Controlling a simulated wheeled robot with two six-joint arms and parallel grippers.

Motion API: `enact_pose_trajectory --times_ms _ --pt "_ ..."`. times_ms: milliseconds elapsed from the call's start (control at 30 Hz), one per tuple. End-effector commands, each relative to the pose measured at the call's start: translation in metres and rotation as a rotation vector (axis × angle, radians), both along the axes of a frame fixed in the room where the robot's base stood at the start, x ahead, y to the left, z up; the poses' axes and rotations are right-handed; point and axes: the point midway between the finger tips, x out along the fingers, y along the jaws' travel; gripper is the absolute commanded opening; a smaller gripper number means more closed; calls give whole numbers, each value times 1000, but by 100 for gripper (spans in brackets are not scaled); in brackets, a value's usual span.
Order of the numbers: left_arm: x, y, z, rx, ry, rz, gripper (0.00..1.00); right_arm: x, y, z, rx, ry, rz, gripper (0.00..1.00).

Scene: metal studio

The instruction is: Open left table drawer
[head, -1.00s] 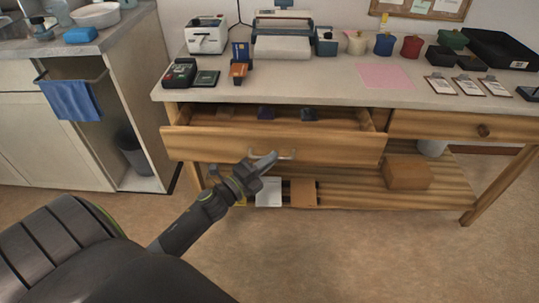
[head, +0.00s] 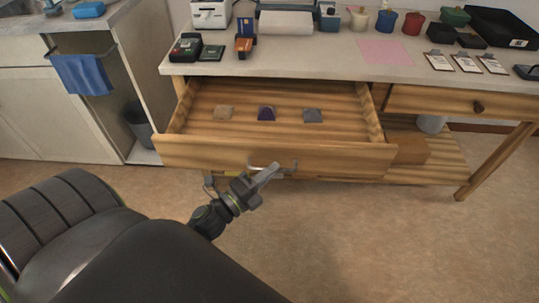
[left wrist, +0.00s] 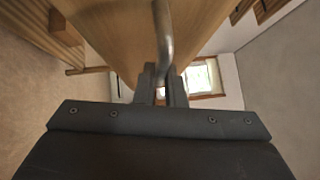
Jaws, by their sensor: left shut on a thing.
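The left table drawer (head: 230,153) is a light wooden drawer, pulled well out from under the table top. In the left wrist view the curved handle runs down between the two fingers (left wrist: 163,85). My right gripper is in neither view.
The table top (head: 330,62) carries a printer (head: 211,14), a pink sheet (head: 385,51), cups and clipboards. A second drawer (head: 440,100) at the right is shut. The floor in front is clear.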

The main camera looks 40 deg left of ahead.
Motion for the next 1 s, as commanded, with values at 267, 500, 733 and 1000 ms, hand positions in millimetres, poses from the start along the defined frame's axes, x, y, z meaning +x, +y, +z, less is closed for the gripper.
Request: enact_pose_trajectory --times_ms 267,500,733,1000 --pt "0 0 -1 0 2 0 14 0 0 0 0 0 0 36" --pt "0 0 0 0 1 0 32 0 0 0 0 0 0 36" --pt "0 0 0 0 0 0 32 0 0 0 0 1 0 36" --pt "-8 3 -3 -1 2 0 32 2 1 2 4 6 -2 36"
